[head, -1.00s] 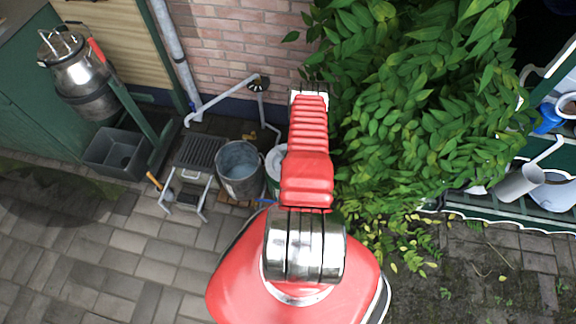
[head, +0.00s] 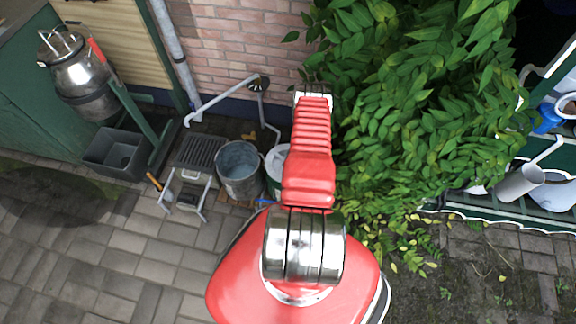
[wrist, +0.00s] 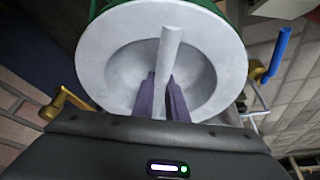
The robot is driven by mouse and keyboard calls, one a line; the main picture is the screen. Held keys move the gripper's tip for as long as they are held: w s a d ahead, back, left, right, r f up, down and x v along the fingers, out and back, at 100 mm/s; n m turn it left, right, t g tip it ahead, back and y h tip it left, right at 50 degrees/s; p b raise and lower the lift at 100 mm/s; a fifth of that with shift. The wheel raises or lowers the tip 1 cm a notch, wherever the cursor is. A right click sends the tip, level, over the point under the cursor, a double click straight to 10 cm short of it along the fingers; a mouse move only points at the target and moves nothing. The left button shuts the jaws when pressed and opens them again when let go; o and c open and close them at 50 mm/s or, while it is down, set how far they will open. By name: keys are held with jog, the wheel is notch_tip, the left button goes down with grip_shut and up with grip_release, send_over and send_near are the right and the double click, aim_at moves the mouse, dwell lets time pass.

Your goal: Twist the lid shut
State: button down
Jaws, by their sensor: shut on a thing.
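The lid (wrist: 95,50) is a pale grey-white disc with a deep round hollow and an upright bar (wrist: 170,45) across its middle. It sits on a green container (wrist: 238,12), whose edge shows behind it. My gripper (wrist: 167,95) has its two dark purple fingers inside the hollow, one on each side of the bar, shut on it. In the head view part of the lid (head: 277,160) and the green container (head: 273,187) show left of my red arm. The arm hides the rest of them and my gripper. I cannot tell whether the lid is fully seated.
A brass fitting (wrist: 65,104) and a blue handle (wrist: 277,55) flank the lid. A leafy bush (head: 430,110) crowds the right.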

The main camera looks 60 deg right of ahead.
jog(key=c, duration=1.7)
grip_release()
jog(key=shift+v, duration=6.9)
